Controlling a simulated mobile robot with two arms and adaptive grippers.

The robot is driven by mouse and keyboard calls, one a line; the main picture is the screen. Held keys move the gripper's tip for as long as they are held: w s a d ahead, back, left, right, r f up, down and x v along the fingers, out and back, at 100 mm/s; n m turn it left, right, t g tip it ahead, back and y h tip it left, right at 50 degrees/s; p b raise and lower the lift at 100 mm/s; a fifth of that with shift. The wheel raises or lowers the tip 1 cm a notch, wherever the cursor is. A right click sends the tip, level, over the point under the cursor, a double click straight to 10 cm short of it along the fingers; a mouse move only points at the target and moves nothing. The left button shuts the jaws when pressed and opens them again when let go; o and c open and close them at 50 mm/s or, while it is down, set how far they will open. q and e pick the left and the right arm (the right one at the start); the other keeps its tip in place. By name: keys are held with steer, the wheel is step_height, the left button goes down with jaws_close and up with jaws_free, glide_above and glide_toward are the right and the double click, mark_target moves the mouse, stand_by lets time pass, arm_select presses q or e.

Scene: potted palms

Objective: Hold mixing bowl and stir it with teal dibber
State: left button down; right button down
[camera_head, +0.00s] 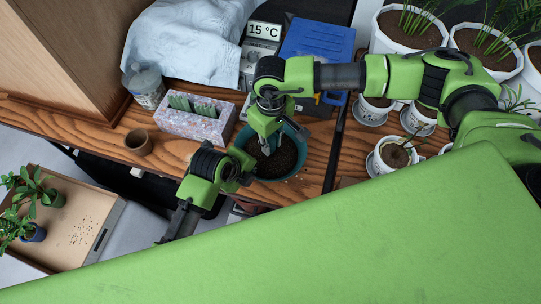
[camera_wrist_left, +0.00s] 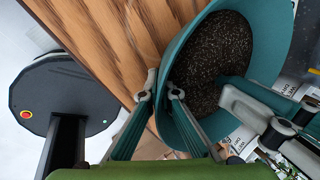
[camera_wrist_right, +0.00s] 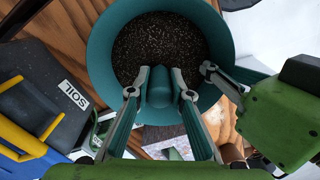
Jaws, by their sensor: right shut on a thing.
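The teal mixing bowl (camera_head: 302,160) holds dark soil and stands at the front of the wooden table. It also shows in the left wrist view (camera_wrist_left: 272,40) and the right wrist view (camera_wrist_right: 103,50). My right gripper (camera_wrist_right: 158,84) is shut on the teal dibber (camera_wrist_right: 158,92), over the soil inside the bowl. The dibber's lower end is hidden. My left gripper (camera_wrist_left: 161,96) is at the bowl's rim, its fingers on either side of the wall. How tightly they close on it does not show. In the head view my left gripper is partly hidden by its arm.
A speckled planter (camera_head: 196,121) and a small brown pot (camera_head: 138,142) stand left of the bowl. A blue-lidded box (camera_head: 317,50) and a thermometer display (camera_head: 263,31) are behind. White-potted palms (camera_head: 408,30) fill the right.

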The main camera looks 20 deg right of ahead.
steer(key=shift+r, duration=0.15)
arm_select(q)
steer(key=shift+d, duration=0.1)
arm_select(e)
steer(key=shift+r, duration=6)
arm_select(q)
steer(key=c, duration=2.2)
jaws_free()
steer(key=shift+r, duration=0.1)
steer(key=v, duration=1.2)
